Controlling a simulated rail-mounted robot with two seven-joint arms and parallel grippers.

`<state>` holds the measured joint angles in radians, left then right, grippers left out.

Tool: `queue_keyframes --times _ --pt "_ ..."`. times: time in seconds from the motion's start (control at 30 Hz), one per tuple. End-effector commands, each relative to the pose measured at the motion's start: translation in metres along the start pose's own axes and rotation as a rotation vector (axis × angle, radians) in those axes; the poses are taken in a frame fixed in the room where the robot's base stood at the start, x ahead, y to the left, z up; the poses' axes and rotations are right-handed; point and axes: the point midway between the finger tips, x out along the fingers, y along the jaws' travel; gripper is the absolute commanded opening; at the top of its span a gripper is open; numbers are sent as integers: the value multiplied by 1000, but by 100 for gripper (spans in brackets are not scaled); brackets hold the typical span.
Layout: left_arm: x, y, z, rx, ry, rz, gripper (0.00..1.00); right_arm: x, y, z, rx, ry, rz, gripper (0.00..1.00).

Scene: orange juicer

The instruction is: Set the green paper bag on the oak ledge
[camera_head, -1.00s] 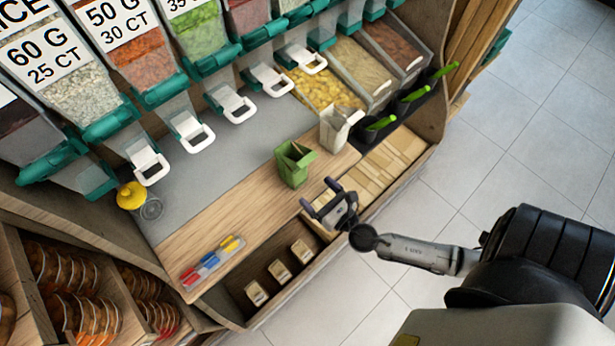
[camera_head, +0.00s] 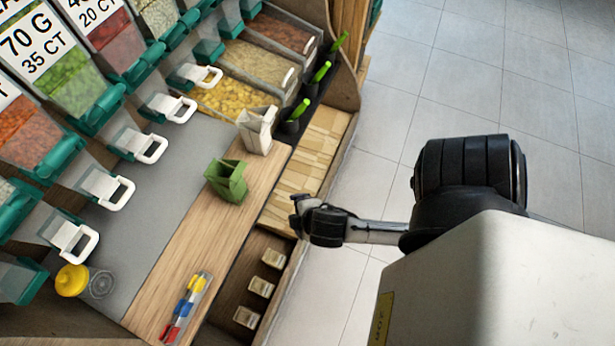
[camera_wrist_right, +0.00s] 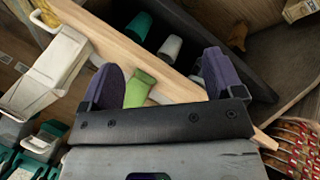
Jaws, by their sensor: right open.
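The green paper bag (camera_head: 228,182) stands open-topped on the pale wooden ledge (camera_head: 190,245), near the grey mat. My right gripper (camera_head: 296,209) is right of the bag, over the front edge of the compartments, apart from it and empty. In the right wrist view its two purple-padded fingers (camera_wrist_right: 162,80) are spread wide. A green object (camera_wrist_right: 139,88) shows beyond and between them; I cannot tell whether it is the bag. My left gripper is not in view.
A white paper bag (camera_head: 257,130) stands behind the green one. Marker pens (camera_head: 185,308) lie at the ledge's near end. Black holders with green-handled scoops (camera_head: 297,115) are at the back right. Dispensers with white handles (camera_head: 112,190) line the left. A yellow-lidded item (camera_head: 72,280) sits on the mat.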

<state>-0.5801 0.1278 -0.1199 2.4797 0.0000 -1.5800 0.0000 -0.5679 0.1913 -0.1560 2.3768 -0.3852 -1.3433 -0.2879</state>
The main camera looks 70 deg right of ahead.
Motion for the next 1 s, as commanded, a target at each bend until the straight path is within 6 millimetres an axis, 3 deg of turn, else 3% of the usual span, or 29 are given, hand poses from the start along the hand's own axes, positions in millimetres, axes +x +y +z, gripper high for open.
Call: queue_keyframes --times 0.1,0.3,1.0 --pt "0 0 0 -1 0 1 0 -19 -26 -1 219 -33 -196 87" --pt "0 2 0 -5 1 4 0 -40 -48 -4 394 -80 -379 87" --pt "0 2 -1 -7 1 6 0 -45 -53 -4 423 -92 -414 87"
